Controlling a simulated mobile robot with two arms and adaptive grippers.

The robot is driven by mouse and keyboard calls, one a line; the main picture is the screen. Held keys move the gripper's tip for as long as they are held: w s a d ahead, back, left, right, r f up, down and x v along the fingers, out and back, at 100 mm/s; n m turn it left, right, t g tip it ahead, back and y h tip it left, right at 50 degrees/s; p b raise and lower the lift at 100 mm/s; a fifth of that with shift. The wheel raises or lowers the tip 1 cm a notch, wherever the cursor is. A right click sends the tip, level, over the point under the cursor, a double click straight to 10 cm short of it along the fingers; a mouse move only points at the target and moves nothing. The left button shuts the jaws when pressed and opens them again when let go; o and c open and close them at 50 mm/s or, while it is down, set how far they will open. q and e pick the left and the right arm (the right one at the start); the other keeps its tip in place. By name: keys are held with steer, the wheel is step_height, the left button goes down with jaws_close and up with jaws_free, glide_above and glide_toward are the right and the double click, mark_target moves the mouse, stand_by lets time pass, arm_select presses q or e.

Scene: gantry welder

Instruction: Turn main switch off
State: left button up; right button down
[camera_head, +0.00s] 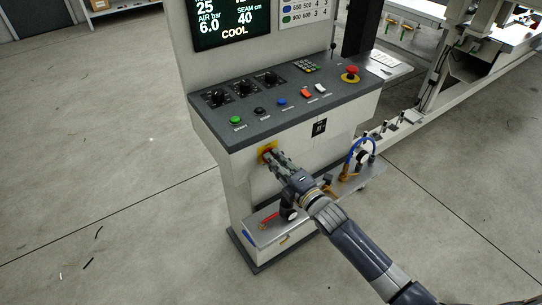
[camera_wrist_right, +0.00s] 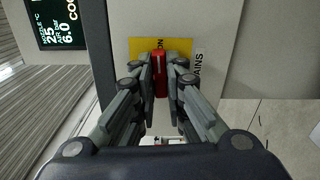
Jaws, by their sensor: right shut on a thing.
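In the head view the yellow plate (camera_head: 263,149) shows just below the panel's front edge. My right gripper (camera_wrist_right: 160,78) is at the switch, with a finger on each side of the red handle, shut on it. In the head view my right gripper (camera_head: 273,157) reaches the plate from the lower right and hides most of the handle. My left gripper is not in view.
The console's sloped grey panel (camera_head: 300,112) carries knobs, coloured buttons, a keypad and a red emergency stop (camera_head: 350,73). A gantry rail stands at the right.

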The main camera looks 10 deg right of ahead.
steer(key=n+b, duration=0.2)
steer(key=n, duration=0.7)
steer(key=c, duration=1.8)
jaws_free()
steer(key=shift+c, duration=0.2)
